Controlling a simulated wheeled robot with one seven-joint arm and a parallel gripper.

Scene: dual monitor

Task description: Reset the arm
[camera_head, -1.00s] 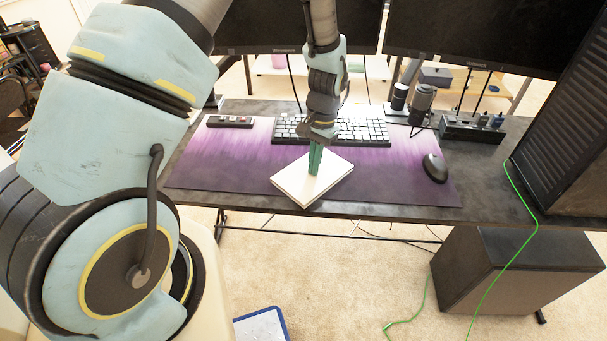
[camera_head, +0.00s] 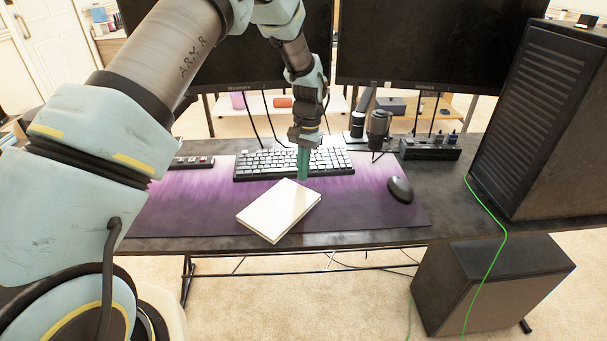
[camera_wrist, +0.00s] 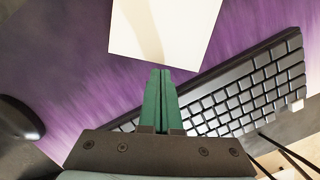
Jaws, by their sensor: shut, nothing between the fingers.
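My gripper (camera_head: 303,178) has green fingers pressed together, with nothing between them. In the head view it points down above the purple desk mat, in front of the keyboard (camera_head: 262,163) and just behind the white book (camera_head: 280,210). The wrist view also shows the closed green fingertips (camera_wrist: 161,74), with the white book (camera_wrist: 165,28) beyond them and the keyboard (camera_wrist: 240,95) to the right. The book lies flat on the mat, apart from the fingers. My arm reaches in from the left and covers part of the left monitor.
Two monitors (camera_head: 430,45) stand at the back. A mouse (camera_head: 400,189) lies right on the mat (camera_head: 180,215). A microphone (camera_head: 378,128), a black hub (camera_head: 430,148) and a PC tower (camera_head: 545,110) stand to the right. A green cable (camera_head: 503,260) hangs over the desk edge.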

